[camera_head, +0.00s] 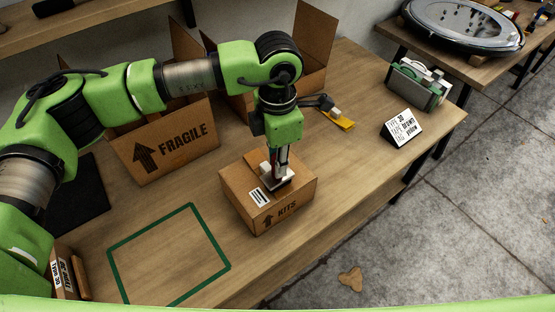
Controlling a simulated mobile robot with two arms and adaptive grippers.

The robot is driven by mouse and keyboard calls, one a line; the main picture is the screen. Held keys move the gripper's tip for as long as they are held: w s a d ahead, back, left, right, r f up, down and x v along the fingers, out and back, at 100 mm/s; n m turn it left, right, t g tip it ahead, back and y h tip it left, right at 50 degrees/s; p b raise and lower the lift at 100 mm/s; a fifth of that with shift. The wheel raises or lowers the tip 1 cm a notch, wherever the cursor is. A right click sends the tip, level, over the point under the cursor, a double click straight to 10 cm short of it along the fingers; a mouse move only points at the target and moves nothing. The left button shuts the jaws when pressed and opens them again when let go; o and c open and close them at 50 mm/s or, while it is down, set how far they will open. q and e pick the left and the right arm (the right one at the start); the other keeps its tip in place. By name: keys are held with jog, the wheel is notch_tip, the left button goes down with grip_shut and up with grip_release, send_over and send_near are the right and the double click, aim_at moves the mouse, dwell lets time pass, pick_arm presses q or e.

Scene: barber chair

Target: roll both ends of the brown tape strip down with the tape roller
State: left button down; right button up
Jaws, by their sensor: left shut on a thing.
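The closed cardboard box marked KITS (290,211) stands on the wooden table, with a white label on its top. My left gripper (277,163) points down over the box top. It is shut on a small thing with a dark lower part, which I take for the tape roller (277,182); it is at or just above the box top. The gripper hides much of that thing and part of the top. I cannot make out the brown tape strip against the brown cardboard. My right gripper is not in view.
An open FRAGILE box (180,150) and another open box (313,40) stand behind. A green outlined square (170,255) lies empty at front left.

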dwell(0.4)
pick_arm(q)
jog(key=shift+r+p, duration=0.85)
jog(key=shift+r, duration=2.1)
